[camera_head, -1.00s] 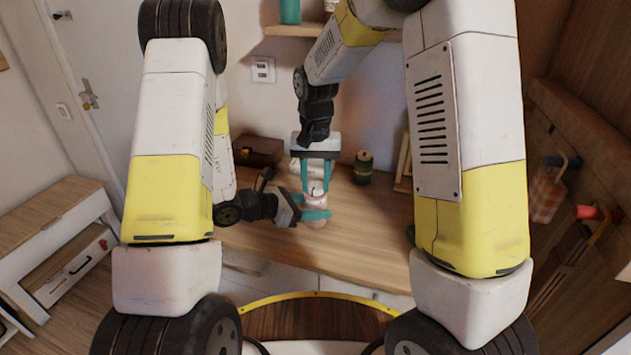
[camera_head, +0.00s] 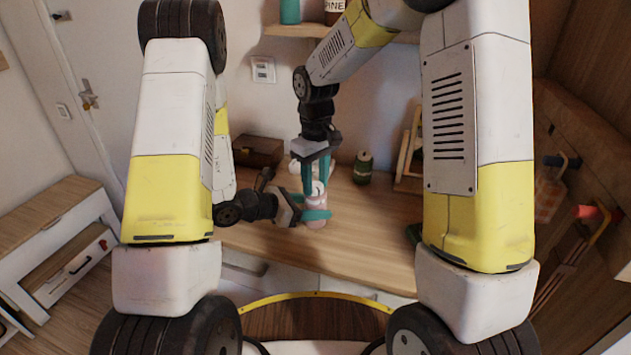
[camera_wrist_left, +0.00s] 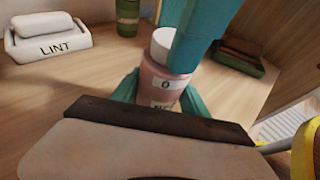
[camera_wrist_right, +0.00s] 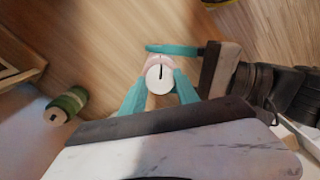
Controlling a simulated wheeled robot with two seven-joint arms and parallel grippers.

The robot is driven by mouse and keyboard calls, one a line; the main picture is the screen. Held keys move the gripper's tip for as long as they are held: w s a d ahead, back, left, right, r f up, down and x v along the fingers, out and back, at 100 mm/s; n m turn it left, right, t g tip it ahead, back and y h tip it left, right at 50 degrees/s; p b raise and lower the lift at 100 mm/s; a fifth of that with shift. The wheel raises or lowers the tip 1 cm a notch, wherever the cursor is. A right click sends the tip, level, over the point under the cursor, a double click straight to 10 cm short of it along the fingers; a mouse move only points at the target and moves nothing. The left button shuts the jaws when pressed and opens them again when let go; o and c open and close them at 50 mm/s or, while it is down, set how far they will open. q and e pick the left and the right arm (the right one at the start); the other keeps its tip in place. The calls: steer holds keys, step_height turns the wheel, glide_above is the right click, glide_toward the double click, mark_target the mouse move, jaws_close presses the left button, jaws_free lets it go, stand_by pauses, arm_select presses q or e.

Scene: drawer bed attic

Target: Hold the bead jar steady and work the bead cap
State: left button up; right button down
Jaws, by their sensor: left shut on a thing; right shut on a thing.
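The bead jar (camera_head: 316,213) is a pink jar with a pale label, upright on the wooden desk; its body also shows in the left wrist view (camera_wrist_left: 160,88). My left gripper (camera_head: 314,206) is shut around the jar body from the left side. The bead cap (camera_wrist_left: 163,42) is white and sits on top of the jar; in the right wrist view the cap (camera_wrist_right: 160,78) shows a dark line across its top. My right gripper (camera_head: 317,180) comes from above with its teal fingers shut on the cap. The fingers hide part of the cap's sides.
A green jar (camera_head: 363,167) stands behind and to the right on the desk. A white holder marked LINT (camera_wrist_left: 48,38) and a brown box (camera_head: 258,151) stand at the back. The desk (camera_head: 370,235) is clear right of the jar.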

mark_target(316, 186)
steer(key=shift+n, duration=0.4)
steer(key=c, duration=0.9)
jaws_free()
step_height(316, 186, up, 12)
arm_select(q)
steer(key=o, duration=1.6)
